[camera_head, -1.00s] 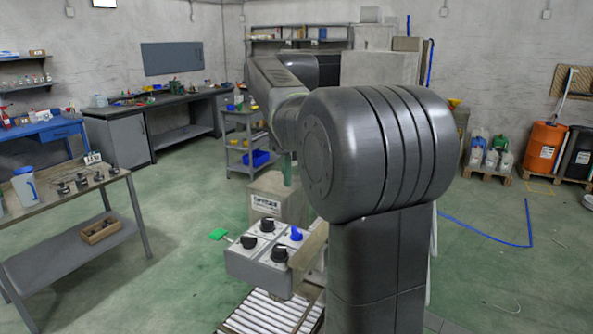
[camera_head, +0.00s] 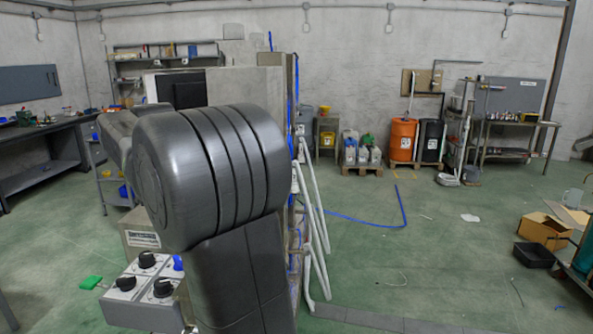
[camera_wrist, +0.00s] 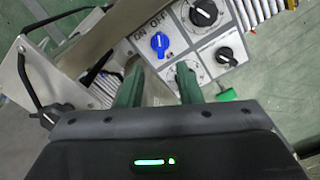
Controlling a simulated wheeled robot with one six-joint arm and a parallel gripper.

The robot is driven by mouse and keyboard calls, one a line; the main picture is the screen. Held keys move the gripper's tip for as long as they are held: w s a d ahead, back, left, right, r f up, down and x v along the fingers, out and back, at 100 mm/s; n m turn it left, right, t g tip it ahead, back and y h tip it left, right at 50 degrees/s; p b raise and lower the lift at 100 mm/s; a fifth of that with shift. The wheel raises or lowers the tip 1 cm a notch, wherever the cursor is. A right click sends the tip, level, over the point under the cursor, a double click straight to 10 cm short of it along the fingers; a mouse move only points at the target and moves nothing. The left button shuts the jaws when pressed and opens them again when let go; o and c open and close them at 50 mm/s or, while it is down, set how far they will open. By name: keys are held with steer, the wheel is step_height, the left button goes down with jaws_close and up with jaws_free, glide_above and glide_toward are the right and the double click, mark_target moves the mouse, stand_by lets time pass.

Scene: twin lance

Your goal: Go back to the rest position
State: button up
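My gripper (camera_wrist: 160,72) shows in the wrist view as two green fingers with a gap between them. It is open, with nothing seen between the tips. Past the fingertips is a grey control panel (camera_wrist: 205,52) with a blue knob (camera_wrist: 160,42) marked ON and OFF, and black knobs (camera_wrist: 203,13). The fingers appear apart from the knobs. In the head view, the panel (camera_head: 140,308) stands at the lower left, and my dark arm hides part of it and all of my gripper. The blue knob (camera_head: 178,263) peeks out beside my arm.
A green tag-like piece (camera_head: 91,283) sticks out left of the panel. White pipes (camera_head: 313,225) and a cabinet (camera_head: 245,88) stand behind my arm. A cardboard box (camera_head: 543,231) and black tray (camera_head: 534,255) lie at right. The green floor between is largely clear.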

step_height(320, 180, down, 8)
steer(key=shift+f, duration=0.15)
stand_by(0.5)
